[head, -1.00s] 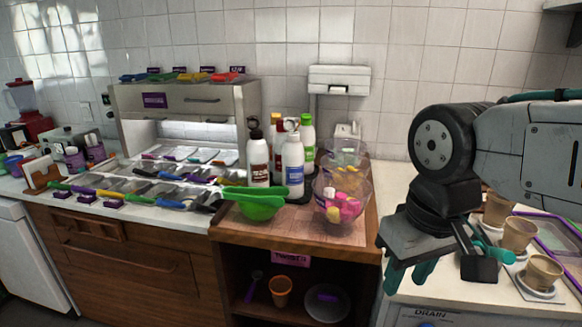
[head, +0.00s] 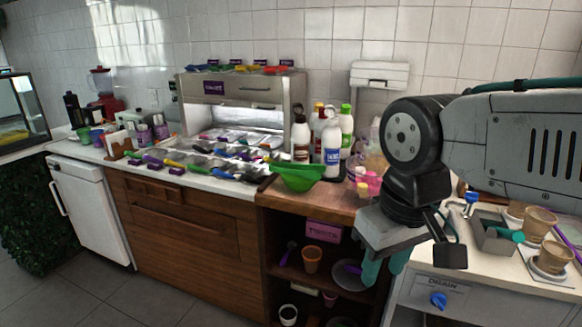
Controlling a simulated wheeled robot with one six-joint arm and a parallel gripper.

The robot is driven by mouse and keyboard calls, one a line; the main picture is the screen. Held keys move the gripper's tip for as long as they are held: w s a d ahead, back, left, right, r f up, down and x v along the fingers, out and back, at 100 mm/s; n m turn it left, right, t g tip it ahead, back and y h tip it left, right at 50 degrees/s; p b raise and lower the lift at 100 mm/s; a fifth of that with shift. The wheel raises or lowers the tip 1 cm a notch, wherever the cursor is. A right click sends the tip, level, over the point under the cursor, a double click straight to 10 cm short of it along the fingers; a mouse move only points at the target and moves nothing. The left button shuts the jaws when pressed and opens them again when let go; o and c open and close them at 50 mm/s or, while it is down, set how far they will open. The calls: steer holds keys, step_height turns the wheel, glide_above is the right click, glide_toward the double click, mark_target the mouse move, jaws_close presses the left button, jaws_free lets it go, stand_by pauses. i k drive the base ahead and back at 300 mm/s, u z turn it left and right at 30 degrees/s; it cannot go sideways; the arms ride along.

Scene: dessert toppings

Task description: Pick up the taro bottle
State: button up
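A cluster of bottles stands at the back of the wooden counter. It includes a white bottle with a blue label (head: 332,148), a white bottle with a brown label and dark cap (head: 301,139), a green-capped bottle (head: 346,130) and a partly hidden red-and-yellow one (head: 318,117). I cannot read which is the taro bottle. My gripper (head: 385,268) hangs at the counter's front right, pointing down, its teal fingers apart with nothing seen between them. It is in front of, right of and apart from the bottles.
Paper cups (head: 540,223) stand at right. A topping station (head: 245,90) is at left. Open shelves lie below.

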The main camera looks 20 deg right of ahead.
mark_target(332, 136)
steer(key=u, duration=4.1)
steer(key=i, duration=0.1)
steer(key=z, duration=2.85)
steer(key=i, duration=1.4)
steer(key=z, duration=0.35)
steer(key=i, duration=0.7)
steer(key=z, duration=1.3)
steer(key=i, duration=0.7)
steer(key=z, duration=0.6)
